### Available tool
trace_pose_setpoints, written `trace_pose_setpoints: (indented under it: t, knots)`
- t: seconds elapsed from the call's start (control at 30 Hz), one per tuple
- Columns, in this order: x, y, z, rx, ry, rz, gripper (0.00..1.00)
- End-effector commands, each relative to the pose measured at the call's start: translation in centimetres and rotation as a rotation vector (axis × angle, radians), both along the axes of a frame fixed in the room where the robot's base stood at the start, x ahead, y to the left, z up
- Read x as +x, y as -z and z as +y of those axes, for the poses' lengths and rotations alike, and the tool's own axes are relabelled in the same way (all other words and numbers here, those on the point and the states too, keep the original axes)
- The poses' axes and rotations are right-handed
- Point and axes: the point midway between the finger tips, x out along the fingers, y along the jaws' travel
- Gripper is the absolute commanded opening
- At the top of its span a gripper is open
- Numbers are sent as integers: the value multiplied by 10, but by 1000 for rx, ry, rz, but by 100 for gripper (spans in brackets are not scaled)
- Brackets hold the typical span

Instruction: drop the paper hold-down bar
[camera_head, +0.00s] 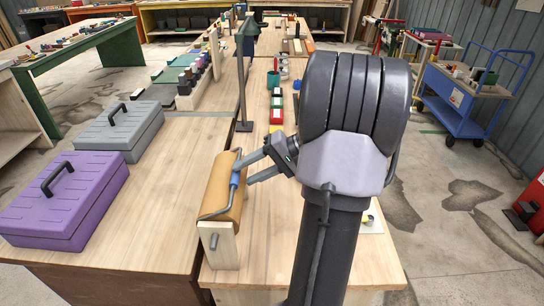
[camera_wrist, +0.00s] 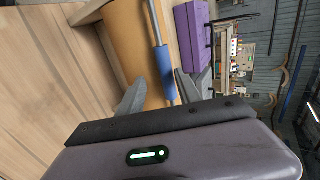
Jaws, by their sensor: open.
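The hold-down bar (camera_head: 233,200) is a thin grey rod with a blue grip (camera_head: 235,179) at its middle. It runs along the right side of a brown paper roll (camera_head: 217,187) in a wooden stand (camera_head: 222,247). I cannot tell whether the rod touches the paper. My gripper (camera_head: 246,171) is open just right of the blue grip. In the wrist view, the blue grip (camera_wrist: 164,73) appears between the spread fingertips of my gripper (camera_wrist: 164,84), with the roll (camera_wrist: 124,40) behind to the left. Neither finger visibly clamps the grip.
A purple toolbox (camera_head: 66,198) and a grey toolbox (camera_head: 120,131) stand on the bench left of the roll. A dark green-topped post (camera_head: 243,90) rises behind it. Small coloured blocks line the bench farther back. Bare wood lies between the purple toolbox and the roll.

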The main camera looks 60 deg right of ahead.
Motion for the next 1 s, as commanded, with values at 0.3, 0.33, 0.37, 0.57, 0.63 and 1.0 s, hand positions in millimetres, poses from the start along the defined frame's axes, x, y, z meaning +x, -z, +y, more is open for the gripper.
trace_pose_setpoints:
  t: [0.3, 0.33, 0.37, 0.57, 0.63, 1.0]
  knots:
    - [-71, -60, -43, -2, 5, 1, 41]
    - [-77, -65, -46, -1, 5, 0, 41]
    - [-83, -69, -50, -1, 5, 0, 41]
    - [-110, -86, -65, -1, 2, 0, 41]
    - [-113, -88, -67, -1, 2, 0, 41]
    - [-115, -87, -67, -1, 1, 1, 41]
